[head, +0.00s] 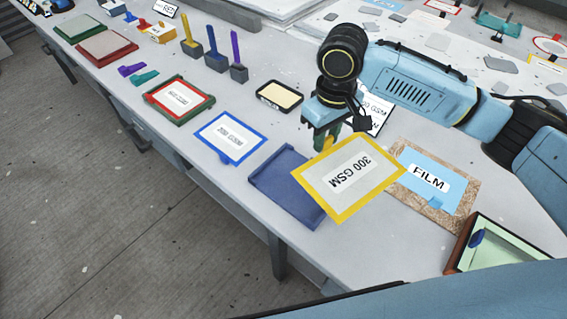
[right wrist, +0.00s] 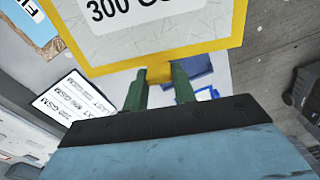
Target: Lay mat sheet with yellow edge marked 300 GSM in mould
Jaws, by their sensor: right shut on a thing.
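The mat sheet with the yellow edge (head: 377,187), marked 300 GSM, is in the head view, lifted above the table. It also fills the top of the right wrist view (right wrist: 150,68). My right gripper (head: 328,143) is shut on its far edge; its green fingers show in the right wrist view (right wrist: 160,80). A dark blue mould tray (head: 272,186) lies on the table just left of the sheet, and the sheet covers part of its right side in the head view. The tray looks empty where it shows. My left gripper is not in view.
A blue-edged sheet (head: 230,158) and a red-edged sheet on a green mould (head: 152,106) lie to the left. A board with a blue FILM sheet (head: 408,163) lies right of the held sheet. A framed pale green tray (head: 462,262) is at the lower right.

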